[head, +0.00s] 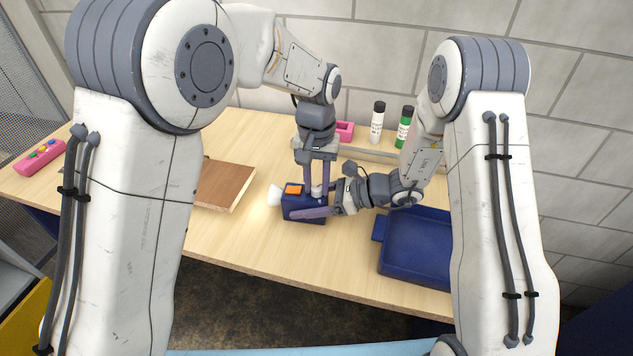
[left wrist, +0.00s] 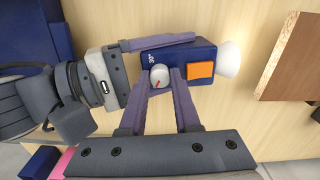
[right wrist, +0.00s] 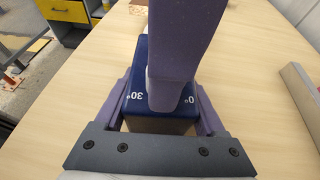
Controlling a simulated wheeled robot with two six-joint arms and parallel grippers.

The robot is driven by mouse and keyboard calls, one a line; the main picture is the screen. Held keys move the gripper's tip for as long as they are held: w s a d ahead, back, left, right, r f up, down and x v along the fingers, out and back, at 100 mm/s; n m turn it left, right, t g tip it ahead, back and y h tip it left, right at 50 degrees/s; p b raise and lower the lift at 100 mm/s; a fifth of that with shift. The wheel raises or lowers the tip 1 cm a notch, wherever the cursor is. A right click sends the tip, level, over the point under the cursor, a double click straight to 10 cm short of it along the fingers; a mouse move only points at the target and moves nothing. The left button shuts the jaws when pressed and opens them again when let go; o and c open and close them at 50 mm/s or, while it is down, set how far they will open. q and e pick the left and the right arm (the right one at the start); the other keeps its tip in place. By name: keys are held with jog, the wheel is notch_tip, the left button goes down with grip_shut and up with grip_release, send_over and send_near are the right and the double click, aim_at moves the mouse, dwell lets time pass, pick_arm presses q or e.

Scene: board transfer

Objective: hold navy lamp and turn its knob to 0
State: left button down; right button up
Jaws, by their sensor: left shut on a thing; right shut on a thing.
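The navy lamp (head: 301,205) lies on the table with its white bulb end (head: 274,195) glowing to the left and an orange panel (left wrist: 200,73) on top. My right gripper (right wrist: 162,100) is shut on the lamp's body from the right, one finger along each side. My left gripper (left wrist: 163,72) reaches down from above, its fingers shut on either side of the round white knob (left wrist: 160,78), which has a red mark. In the right wrist view "30°" and "0°" show on the body (right wrist: 138,100), but my left finger hides the knob. I cannot tell where the mark points.
A brown board (head: 223,184) lies left of the lamp. A blue tray (head: 415,250) stands close on the right. Black-capped white (head: 377,125) and green (head: 404,130) bottles and a pink box (head: 345,131) are behind. A pink button pad (head: 40,157) is far left. Table in front of the lamp is clear.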

aim_at(316, 187)
pick_arm(q)
jog(key=shift+w+a, duration=0.1)
dwell(0.4)
jog(key=c, duration=0.6)
grip_release()
notch_tip(316, 187, up, 12)
pick_arm(e)
jog(key=o, duration=1.6)
jog(key=shift+c, duration=0.2)
jog(key=shift+d, duration=0.1)
